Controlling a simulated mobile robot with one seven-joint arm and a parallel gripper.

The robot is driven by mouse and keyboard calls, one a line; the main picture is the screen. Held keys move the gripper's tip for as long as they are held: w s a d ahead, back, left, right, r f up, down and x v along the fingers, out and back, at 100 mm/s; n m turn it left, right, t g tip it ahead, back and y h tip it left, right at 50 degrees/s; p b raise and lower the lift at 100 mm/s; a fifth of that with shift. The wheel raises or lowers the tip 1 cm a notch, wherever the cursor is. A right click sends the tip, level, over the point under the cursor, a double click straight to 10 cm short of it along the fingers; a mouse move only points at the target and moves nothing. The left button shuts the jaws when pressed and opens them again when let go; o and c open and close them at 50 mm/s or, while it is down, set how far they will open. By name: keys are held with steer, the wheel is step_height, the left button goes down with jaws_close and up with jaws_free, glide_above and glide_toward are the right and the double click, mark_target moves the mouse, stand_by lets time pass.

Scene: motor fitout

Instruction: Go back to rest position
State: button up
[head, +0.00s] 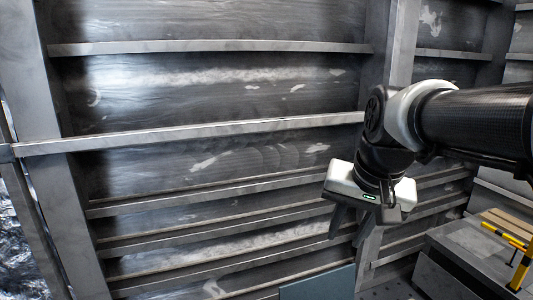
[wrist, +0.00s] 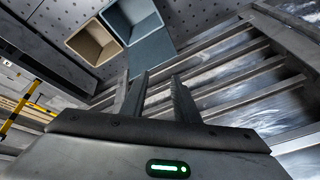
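My gripper (head: 350,225) hangs at the right of the head view, in front of the ribbed metal wall (head: 220,160), with its fingers pointing down. In the wrist view its two fingers (wrist: 158,100) stand apart with a gap between them. Nothing shows between the fingers. A green light glows on the gripper body.
In the wrist view a blue-grey open box (wrist: 152,52) and a tan open box (wrist: 92,40) stand on a perforated floor (wrist: 190,18). A grey block or bench (head: 465,262) with a yellow-and-black bar (head: 505,235) is at the lower right of the head view.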

steer(key=s+f+n+t, duration=0.1)
steer(key=s+f+n, duration=0.25)
steer(key=s, duration=0.75)
step_height(320, 180, up, 23)
steer(key=s+p, duration=0.1)
steer(key=p, duration=2.2)
steer(key=shift+a+f+h+p, duration=0.15)
steer(key=shift+a+h+p, duration=0.15)
steer(key=shift+a+p, duration=0.05)
